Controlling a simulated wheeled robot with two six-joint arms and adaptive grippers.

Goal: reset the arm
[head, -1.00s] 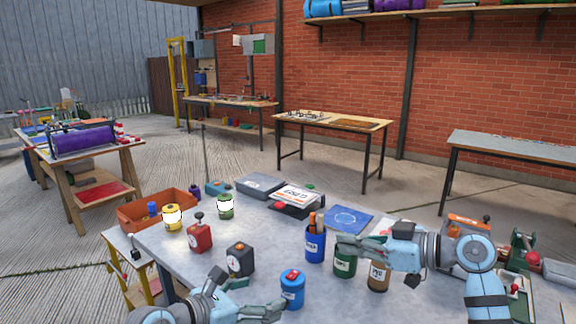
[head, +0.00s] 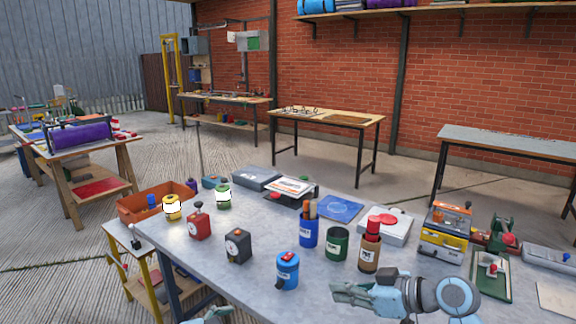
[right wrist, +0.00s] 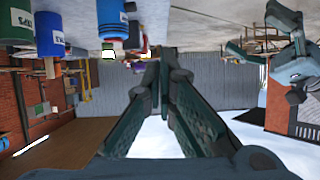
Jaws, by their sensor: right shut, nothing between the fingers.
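My right gripper (head: 340,292) is at the front edge of the grey table, pointing left in the head view. It is shut and empty. In the right wrist view its fingers (right wrist: 160,68) meet at the tips with nothing between them. Only a small piece of my left arm shows at the bottom edge of the head view. My left gripper (right wrist: 238,50) shows small at the upper right of the right wrist view, and its jaws are too unclear to read.
On the table (head: 330,270), near my right gripper, stand a blue canister (head: 287,270), a green cup (head: 337,244), a brown cup with a red-topped item (head: 369,256) and a blue cup (head: 308,232). A yellow toolbox (head: 444,236) is farther right. Bare tabletop lies left of the blue canister.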

